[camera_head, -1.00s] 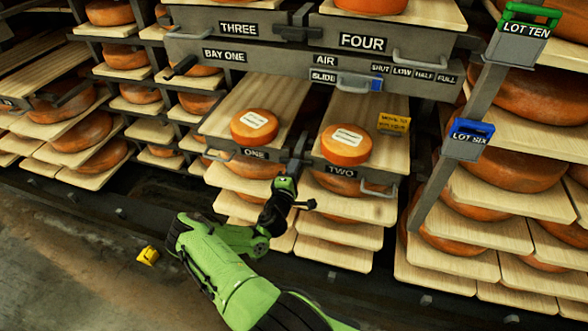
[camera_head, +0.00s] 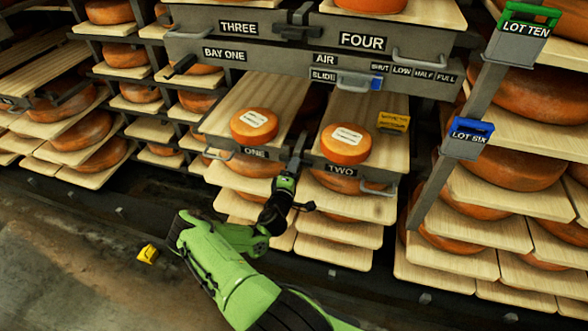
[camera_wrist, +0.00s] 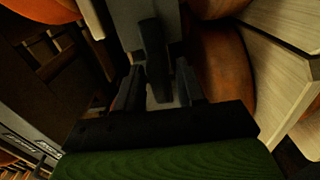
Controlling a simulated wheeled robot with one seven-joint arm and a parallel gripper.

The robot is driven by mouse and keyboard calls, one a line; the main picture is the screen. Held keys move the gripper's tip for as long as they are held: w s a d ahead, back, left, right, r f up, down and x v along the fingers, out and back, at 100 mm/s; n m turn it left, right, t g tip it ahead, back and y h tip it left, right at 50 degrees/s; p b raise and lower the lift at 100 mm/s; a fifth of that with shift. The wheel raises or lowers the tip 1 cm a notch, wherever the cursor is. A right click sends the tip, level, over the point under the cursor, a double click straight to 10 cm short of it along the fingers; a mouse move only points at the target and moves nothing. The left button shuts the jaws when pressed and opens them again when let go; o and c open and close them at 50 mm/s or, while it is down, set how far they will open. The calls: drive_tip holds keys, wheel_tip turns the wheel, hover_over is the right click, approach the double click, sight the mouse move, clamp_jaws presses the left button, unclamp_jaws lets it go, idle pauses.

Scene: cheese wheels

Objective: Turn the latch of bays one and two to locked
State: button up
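The bay one board, labelled ONE (camera_head: 255,152), and the bay two board, labelled TWO (camera_head: 341,170), stand side by side, each with an orange cheese wheel on top. The latch (camera_head: 299,146) is a grey upright piece in the gap between them. My gripper (camera_head: 287,181) is just below and in front of it. In the wrist view my gripper (camera_wrist: 160,92) is open, its two dark fingers apart. The black latch handle (camera_wrist: 154,50) reaches down between or just beyond them. Contact cannot be told. Which way the latch is set is hard to tell.
A post with a blue LOT SIX tag (camera_head: 468,138) stands at right. A small yellow object (camera_head: 148,254) lies on the floor.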

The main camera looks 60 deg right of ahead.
drive_tip(key=shift+o, duration=0.3)
drive_tip(key=s+a+p, duration=0.2)
drive_tip(key=a+p, duration=0.4)
drive_tip(key=a, duration=0.9)
drive_tip(key=shift+s+a, duration=0.25)
drive_tip(key=shift+a, duration=0.05)
